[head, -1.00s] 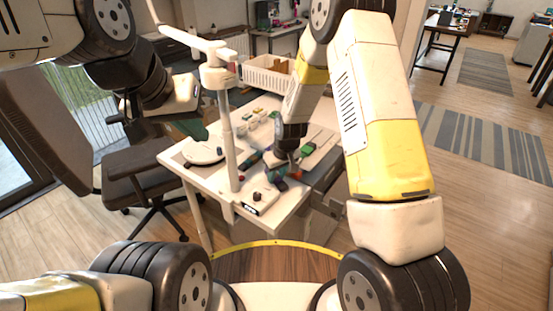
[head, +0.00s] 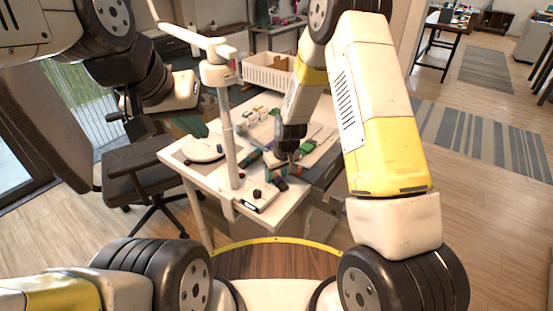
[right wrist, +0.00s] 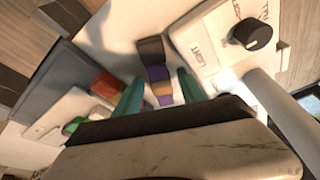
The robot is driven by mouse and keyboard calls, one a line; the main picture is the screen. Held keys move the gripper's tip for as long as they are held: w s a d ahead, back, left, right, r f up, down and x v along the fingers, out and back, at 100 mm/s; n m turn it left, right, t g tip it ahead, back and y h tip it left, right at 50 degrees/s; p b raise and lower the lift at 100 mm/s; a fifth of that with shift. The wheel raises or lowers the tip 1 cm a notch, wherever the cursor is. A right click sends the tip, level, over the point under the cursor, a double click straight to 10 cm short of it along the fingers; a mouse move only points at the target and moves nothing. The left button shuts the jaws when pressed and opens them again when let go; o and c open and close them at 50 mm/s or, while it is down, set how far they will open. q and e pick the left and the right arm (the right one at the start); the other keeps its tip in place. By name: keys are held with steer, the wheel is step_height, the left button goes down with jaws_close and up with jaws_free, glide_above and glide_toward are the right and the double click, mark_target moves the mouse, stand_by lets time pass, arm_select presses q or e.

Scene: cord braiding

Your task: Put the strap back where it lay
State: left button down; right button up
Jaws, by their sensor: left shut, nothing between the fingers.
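A strap (right wrist: 157,68) with a dark end and purple and orange bands lies on the white table, seen in the right wrist view. Its dark end also shows in the head view (head: 280,185). My right gripper (head: 282,172) is low over the table at the strap. Its two teal fingers (right wrist: 160,95) stand apart, one on each side of the strap, with gaps visible. The strap's near end is hidden behind the gripper's body. My left gripper (head: 115,117) is shut and empty, at the left over the chair, away from the table.
A white box with a black knob (right wrist: 250,33) is beside the strap. A red piece (right wrist: 106,84) and a green piece (right wrist: 72,126) lie on the other side. A white post (head: 228,140) rises from the table. A white basket (head: 268,73) stands behind.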

steer(key=shift+r, duration=0.1)
steer(key=v, duration=0.8)
steer(key=s+d+r+m+t, duration=0.1)
steer(key=s+d+r, duration=0.25)
steer(key=r, duration=0.55)
steer(key=s+d+r+m+t, duration=0.1)
steer(key=s+d+r+m, duration=0.2)
steer(key=r, duration=0.6)
steer(key=s+d+r, duration=0.3)
steer(key=s+r, duration=0.2)
steer(key=s, duration=0.3)
steer(key=s+d+r+m+t, duration=0.1)
steer(key=s+d+r, duration=0.2)
steer(key=s, duration=0.6)
steer(key=shift+r+m, duration=0.3)
steer(key=shift+r, duration=0.55)
steer(key=shift+d, duration=0.1)
